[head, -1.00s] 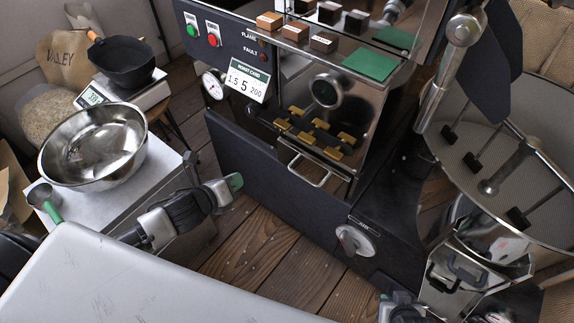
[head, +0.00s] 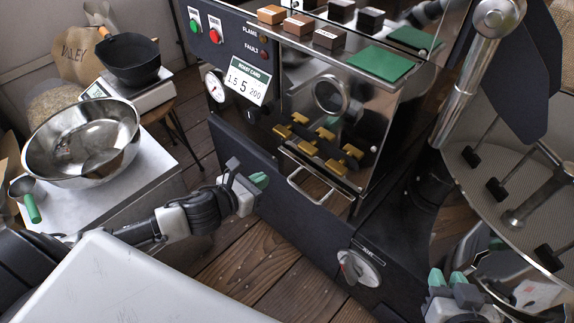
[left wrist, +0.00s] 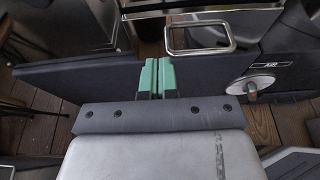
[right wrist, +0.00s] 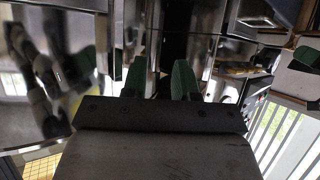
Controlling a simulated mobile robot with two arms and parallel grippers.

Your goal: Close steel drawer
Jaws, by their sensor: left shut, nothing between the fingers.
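The steel drawer (head: 340,206) is low on the front of the roaster, below the brass knobs. Its bent steel handle (head: 293,183) sticks out from the front. How far the drawer stands out is hard to tell. The handle also shows in the left wrist view (left wrist: 198,51), ahead and right of the fingers. My left gripper (head: 258,180) has its green fingertips together, empty, just left of the handle and apart from it in the picture. My right gripper (head: 447,279) is at the lower right with its fingers apart and nothing between them.
A steel bowl (head: 40,165) and a green-handled scoop (head: 32,212) are on the left table. A dial (head: 358,268) sits low on the roaster front. The round cooling tray (head: 520,150) fills the right side. Wooden floor (head: 235,262) is clear before the roaster.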

